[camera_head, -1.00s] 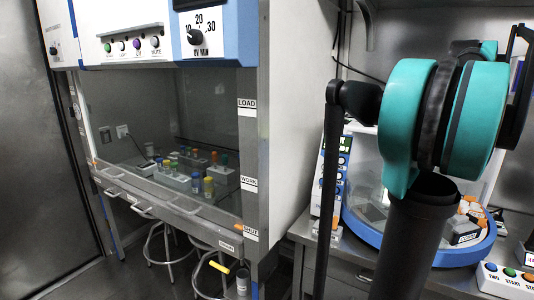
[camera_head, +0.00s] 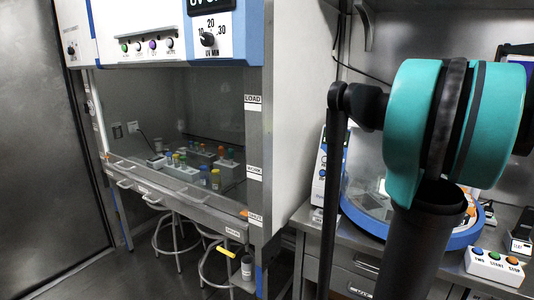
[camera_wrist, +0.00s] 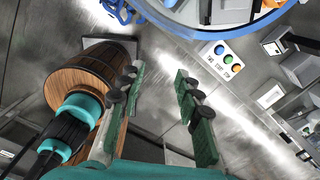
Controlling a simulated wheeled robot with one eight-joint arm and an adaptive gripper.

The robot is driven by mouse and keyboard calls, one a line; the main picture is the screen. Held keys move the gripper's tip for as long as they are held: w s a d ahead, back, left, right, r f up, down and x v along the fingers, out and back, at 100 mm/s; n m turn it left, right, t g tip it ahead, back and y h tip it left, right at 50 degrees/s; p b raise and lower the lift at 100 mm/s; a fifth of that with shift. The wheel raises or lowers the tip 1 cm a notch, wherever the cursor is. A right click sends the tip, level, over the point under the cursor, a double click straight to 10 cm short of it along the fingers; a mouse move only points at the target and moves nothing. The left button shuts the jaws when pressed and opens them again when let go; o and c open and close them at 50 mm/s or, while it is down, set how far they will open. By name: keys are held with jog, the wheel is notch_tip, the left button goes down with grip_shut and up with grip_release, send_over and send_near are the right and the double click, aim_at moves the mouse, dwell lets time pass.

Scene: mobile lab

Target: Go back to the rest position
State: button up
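My gripper (camera_wrist: 160,75) shows in the wrist view with its two dark green fingers spread apart and nothing between them. It is open above the grey metal bench and floor area. In the head view, my teal and black arm joints fill the right side, in front of the bench, and the gripper itself is not visible there.
A bench with a blue-rimmed round machine (camera_head: 462,239) and a button box (camera_head: 494,267) stands at the right; the box also shows in the wrist view (camera_wrist: 222,60). A cabinet (camera_head: 205,120) with tube racks inside stands left, stools (camera_head: 176,242) beneath. Floor at left is clear.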

jog(key=w+a+f+n+t, duration=0.2)
jog(key=a+f+n, duration=1.5)
jog(key=f+n, duration=0.15)
jog(key=s+a+f+n+t, duration=0.1)
jog(key=s+a+f+n, duration=0.9)
jog(key=n, duration=0.8)
jog(key=a+f, duration=0.3)
jog(key=f, duration=0.1)
jog(key=shift+a+f+n+t+y, duration=0.25)
jog(key=shift+f+n+t+y, duration=0.05)
jog(key=shift+n+t, duration=0.1)
